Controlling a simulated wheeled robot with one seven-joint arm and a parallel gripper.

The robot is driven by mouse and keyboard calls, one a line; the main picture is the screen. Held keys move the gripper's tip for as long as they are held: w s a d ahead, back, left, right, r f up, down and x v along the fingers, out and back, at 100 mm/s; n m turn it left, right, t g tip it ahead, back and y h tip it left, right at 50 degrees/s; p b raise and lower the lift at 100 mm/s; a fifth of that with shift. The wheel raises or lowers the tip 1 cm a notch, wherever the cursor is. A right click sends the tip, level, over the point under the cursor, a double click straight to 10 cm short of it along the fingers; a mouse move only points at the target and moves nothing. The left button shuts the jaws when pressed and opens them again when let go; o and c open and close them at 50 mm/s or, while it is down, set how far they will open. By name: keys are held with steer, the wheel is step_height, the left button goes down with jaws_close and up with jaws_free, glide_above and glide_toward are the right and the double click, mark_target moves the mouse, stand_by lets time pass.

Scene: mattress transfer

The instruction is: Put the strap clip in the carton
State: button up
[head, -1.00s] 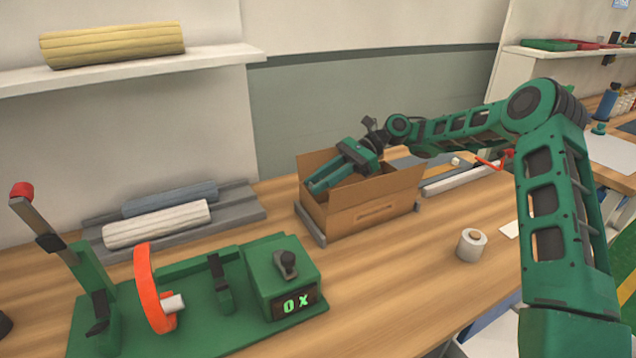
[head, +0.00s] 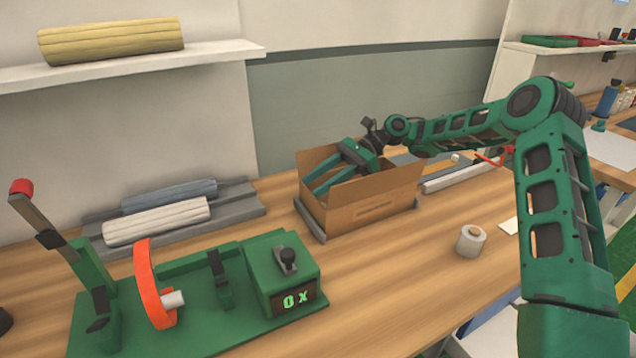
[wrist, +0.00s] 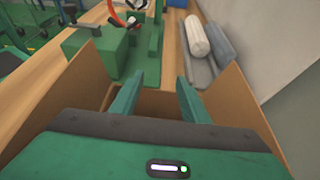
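The carton (head: 372,205) is an open brown box on the wooden bench. Its walls (wrist: 235,105) flank my gripper in the wrist view. My gripper (head: 314,178) reaches over the carton with its fingers inside the opening. In the wrist view the two green fingers (wrist: 159,82) are spread apart with nothing between them. I do not see the strap clip in either view. Most of the carton's floor is hidden by its walls and my gripper.
A green machine (head: 285,268) with an orange ring (head: 146,285) stands at the front left. Two rolled mattresses (head: 157,222) lie on a grey tray behind it. Bare bench lies in front of the carton.

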steer(key=shift+r, duration=0.1)
steer(key=r+v, duration=0.1)
steer(key=v, duration=1.1)
steer(key=shift+r, duration=0.15)
